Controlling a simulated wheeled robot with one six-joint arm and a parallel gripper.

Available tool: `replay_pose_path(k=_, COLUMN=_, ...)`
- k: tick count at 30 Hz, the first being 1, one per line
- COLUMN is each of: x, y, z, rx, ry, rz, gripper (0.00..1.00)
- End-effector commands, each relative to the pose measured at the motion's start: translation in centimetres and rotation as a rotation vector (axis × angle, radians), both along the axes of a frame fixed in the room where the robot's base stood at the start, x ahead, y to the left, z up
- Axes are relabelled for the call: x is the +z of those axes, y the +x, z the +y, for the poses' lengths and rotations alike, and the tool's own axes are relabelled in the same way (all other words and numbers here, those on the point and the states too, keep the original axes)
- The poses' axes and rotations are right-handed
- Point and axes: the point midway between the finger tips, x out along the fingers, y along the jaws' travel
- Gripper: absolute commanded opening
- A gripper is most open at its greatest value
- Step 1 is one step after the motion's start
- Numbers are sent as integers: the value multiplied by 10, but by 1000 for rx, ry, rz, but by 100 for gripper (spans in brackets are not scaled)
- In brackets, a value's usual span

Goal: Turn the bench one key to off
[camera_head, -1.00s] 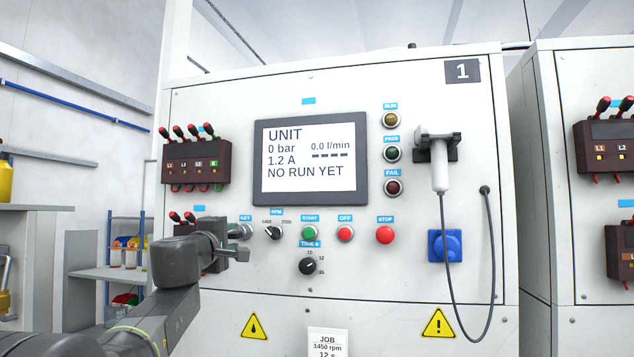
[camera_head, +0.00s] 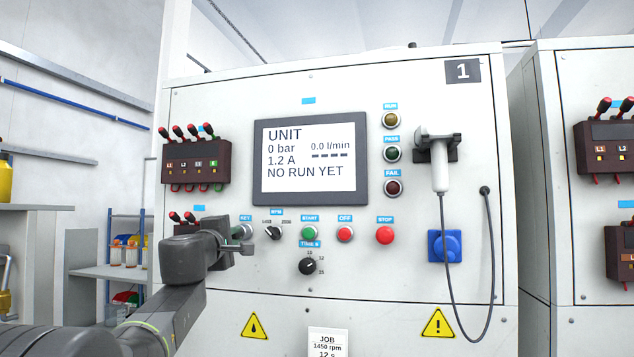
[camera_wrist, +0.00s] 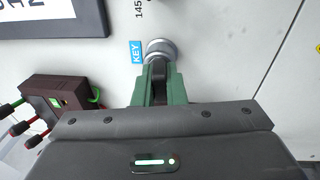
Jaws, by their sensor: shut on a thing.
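The key switch of bench one is a round metal lock (camera_wrist: 161,48) beside the blue KEY label (camera_wrist: 136,52) in the wrist view. My gripper (camera_wrist: 158,75) is shut on the dark key (camera_wrist: 158,71) in front of the lock, its green fingers on both sides. In the head view my gripper (camera_head: 240,247) is at the lower left of the panel, partly covering the switch below the KEY label (camera_head: 246,218). The key's exact angle is hard to tell. The screen (camera_head: 307,157) reads UNIT, 0 bar, 1.2 A, NO RUN YET.
Right of the key are the RPM knob (camera_head: 272,233), green START button (camera_head: 309,233), red OFF button (camera_head: 345,233), red STOP button (camera_head: 385,235) and time knob (camera_head: 307,266). A dark terminal block with red plugs (camera_head: 196,162) is above my wrist. A corded handset (camera_head: 439,170) hangs at right.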

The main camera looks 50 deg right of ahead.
Motion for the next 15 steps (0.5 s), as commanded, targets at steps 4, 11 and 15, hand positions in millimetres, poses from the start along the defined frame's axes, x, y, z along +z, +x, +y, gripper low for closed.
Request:
replay_pose_path(k=4, x=4, y=-1, z=-1, rx=-1, ry=-71, rz=142, gripper=0)
replay_pose_path(k=11, x=1, y=-1, z=-1, rx=0, ry=-106, rz=207, gripper=0)
replay_pose_path(k=15, x=1, y=-1, z=-1, rx=0, ry=-107, rz=208, gripper=0)
